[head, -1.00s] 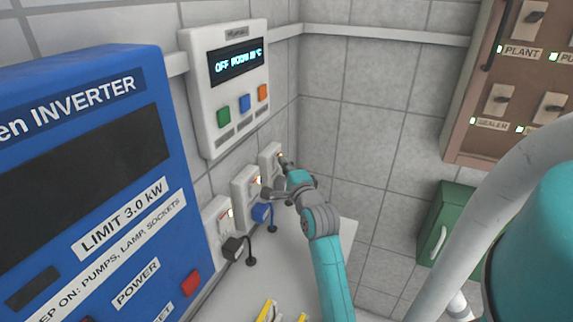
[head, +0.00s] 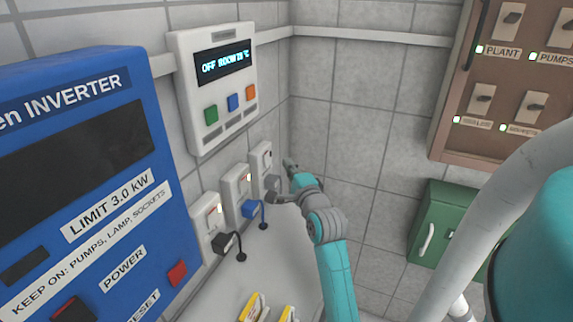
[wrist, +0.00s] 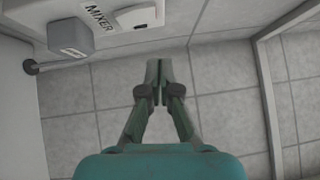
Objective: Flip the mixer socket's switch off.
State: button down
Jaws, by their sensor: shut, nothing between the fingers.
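The mixer socket (head: 261,158) is the farthest of the white wall sockets in the head view. Its switch (head: 267,155) shows a small dark red mark, dimmer than the lit switches on the other two sockets. In the wrist view, the socket's MIXER label (wrist: 99,17) is at the upper left, above a grey plug (wrist: 72,37). A pale, switch-like part (wrist: 136,16) shows right of the label. My gripper (head: 288,164) is just right of the socket and apart from it. In the wrist view my gripper (wrist: 158,65) is shut and empty, below the socket.
Two nearer sockets hold a blue plug (head: 250,208) and a black plug (head: 224,243). A blue inverter (head: 150,200) is at the left, with a control panel (head: 190,95) above the sockets. A green cabinet (head: 436,215) stands right. Open space lies before the tiled back wall.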

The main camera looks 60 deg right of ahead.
jog(key=v, duration=0.7)
jog(key=shift+s+a+r, duration=0.25)
jog(key=shift+r, duration=0.4)
